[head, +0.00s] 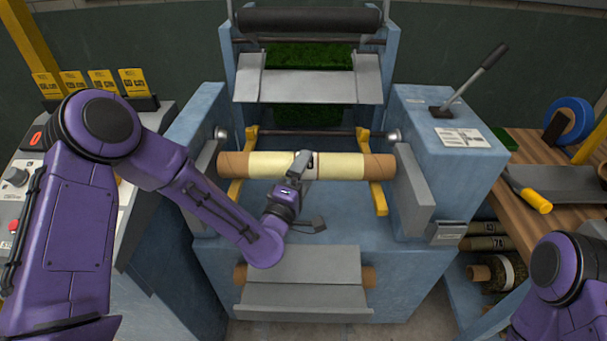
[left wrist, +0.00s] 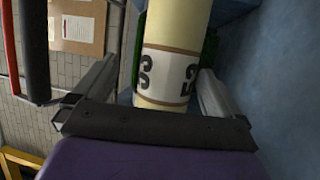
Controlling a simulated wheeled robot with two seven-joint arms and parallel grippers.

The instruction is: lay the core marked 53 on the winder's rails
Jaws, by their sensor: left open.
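A pale yellow core (head: 345,166) with brown ends lies level across the two yellow rails of the winder, the left rail (head: 236,187) and the right rail (head: 378,198). In the left wrist view the core (left wrist: 178,35) carries a white label that appears to read 53, turned sideways. My left gripper (head: 304,164) is at the middle of the core, open, with one finger on each side of it. Whether the fingers touch the core is hard to tell. My right gripper is out of view; only part of that arm shows at bottom right.
Grey side plates (head: 411,193) flank the rails on the blue winder (head: 440,135). A lever (head: 476,78) stands at right. Another brown-ended tube (head: 369,276) sits low behind grey plates. A wooden bench (head: 533,207) holds tools, with more cores (head: 487,243) below.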

